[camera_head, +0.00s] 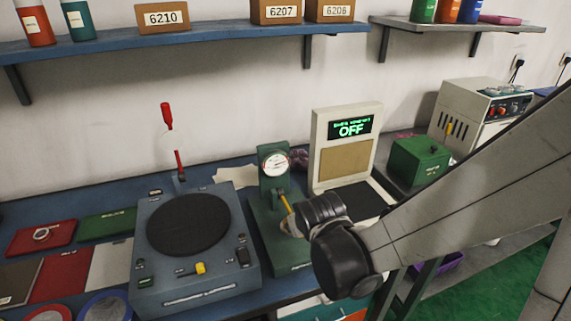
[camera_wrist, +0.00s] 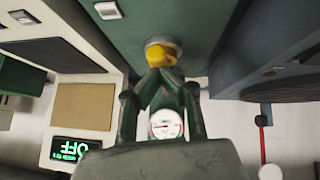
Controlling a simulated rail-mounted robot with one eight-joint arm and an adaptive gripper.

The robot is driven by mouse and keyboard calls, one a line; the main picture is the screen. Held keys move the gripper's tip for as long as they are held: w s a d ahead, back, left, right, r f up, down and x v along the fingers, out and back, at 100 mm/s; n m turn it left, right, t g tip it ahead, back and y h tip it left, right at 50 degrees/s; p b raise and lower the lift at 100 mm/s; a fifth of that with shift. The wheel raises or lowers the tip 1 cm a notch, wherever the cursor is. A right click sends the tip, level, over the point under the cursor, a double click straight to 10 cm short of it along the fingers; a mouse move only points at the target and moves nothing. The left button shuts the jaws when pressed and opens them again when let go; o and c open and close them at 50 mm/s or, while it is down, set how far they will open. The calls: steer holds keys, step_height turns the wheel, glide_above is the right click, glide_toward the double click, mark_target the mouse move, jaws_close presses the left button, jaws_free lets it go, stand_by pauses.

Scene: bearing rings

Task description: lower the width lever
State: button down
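The green dial gauge stand (camera_head: 277,244) stands on the blue bench, with a round white dial (camera_head: 275,164) at its top. A yellow lever (camera_head: 286,203) slants from the gauge down toward my gripper (camera_head: 291,227), which is partly hidden by my wrist. In the wrist view, the dial (camera_wrist: 166,124) shows between my gripper's fingers (camera_wrist: 163,76). The fingers converge with their tips close together, right at the yellow lever end (camera_wrist: 163,53). A grey round part lies behind the yellow end. Whether the lever is pinched between the tips or only touched is hidden.
The grey turntable machine (camera_head: 250,270), with a red-handled lever (camera_head: 167,117) behind it, stands close on the left. A cream display panel (camera_head: 320,130) reading OFF stands to the right. A green box (camera_head: 420,161) lies beyond it. Shelves hang above.

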steer(key=shift+s, duration=0.1)
steer(key=r+p, duration=0.2)
steer(key=r, duration=0.1)
steer(key=r+p, duration=0.1)
steer(key=shift+a+r, duration=0.15)
steer(key=shift+a, duration=0.1)
steer(key=s+d+r+m, duration=0.2)
steer(key=s+d+r, duration=0.4)
steer(key=s, duration=0.3)
steer(key=s+d+r+m+g+p, duration=0.1)
steer(key=s+d+r, duration=0.5)
steer(key=s, duration=0.3)
steer(key=shift+s+r+m+h, duration=0.3)
steer(key=shift+r+m+h, duration=0.1)
steer(key=shift+r, duration=0.5)
